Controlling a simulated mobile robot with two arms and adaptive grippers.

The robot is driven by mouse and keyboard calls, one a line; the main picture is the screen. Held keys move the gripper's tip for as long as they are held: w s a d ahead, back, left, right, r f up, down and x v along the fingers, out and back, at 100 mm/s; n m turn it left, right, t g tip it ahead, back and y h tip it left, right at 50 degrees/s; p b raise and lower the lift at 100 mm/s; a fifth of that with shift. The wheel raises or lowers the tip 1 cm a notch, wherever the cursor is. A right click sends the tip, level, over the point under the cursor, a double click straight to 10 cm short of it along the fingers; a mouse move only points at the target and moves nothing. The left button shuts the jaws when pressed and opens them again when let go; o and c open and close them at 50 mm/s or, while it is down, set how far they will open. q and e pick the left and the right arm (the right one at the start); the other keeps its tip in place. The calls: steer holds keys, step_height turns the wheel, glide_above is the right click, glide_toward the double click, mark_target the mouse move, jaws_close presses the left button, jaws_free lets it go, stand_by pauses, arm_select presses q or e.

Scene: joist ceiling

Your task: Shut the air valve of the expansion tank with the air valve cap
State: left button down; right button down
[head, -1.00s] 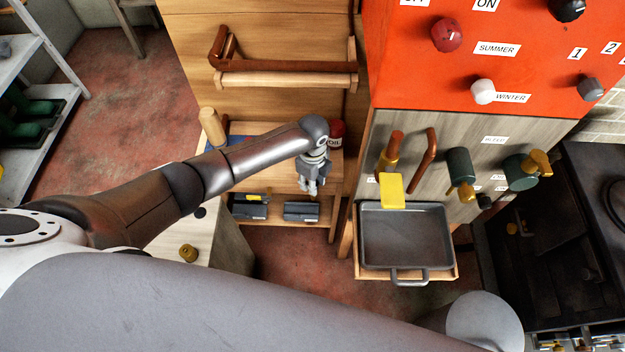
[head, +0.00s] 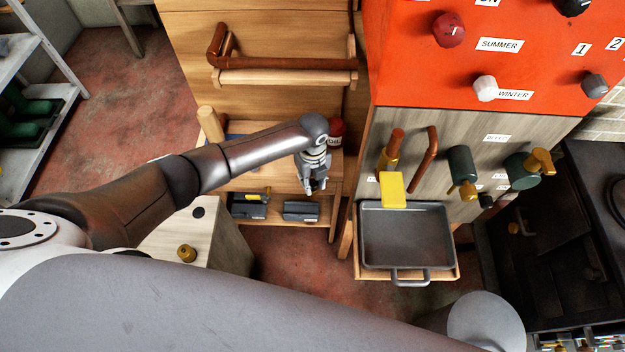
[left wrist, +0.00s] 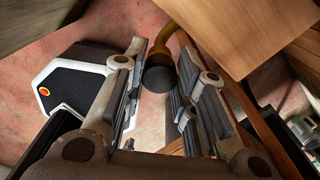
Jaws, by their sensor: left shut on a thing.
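My left gripper (head: 314,190) is in front of the low wooden shelf unit, its fingers pointing down. In the left wrist view, the gripper (left wrist: 158,90) has its fingers on both sides of a dark round piece (left wrist: 160,79), and it is shut on it. A curved brass-coloured stem (left wrist: 167,34) shows just behind this piece; I cannot tell whether they are one thing, or whether the dark piece is the air valve cap. A small brass ribbed piece (head: 187,253) sits on a pale box. I cannot make out the expansion tank for certain. My right gripper is not in view.
A wooden shelf unit (head: 275,222) holds dark boxes. In the left wrist view, a wooden board (left wrist: 225,35) is close beside the fingers. Red floor (head: 290,262) lies clear below.

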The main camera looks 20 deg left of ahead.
arm_select(q)
steer(key=shift+s+m, duration=0.1)
steer(key=shift+m, duration=0.2)
steer(key=shift+m+b, duration=0.35)
steer(key=shift+m, duration=1.15)
steer(key=shift+w+f+m+b, duration=0.1)
steer(key=shift+m+b, duration=0.1)
steer(key=shift+m, duration=0.4)
steer(key=shift+w+m+b, duration=0.1)
steer(key=shift+m+b, duration=0.05)
steer(key=shift+m, duration=0.85)
steer(key=shift+w, duration=0.1)
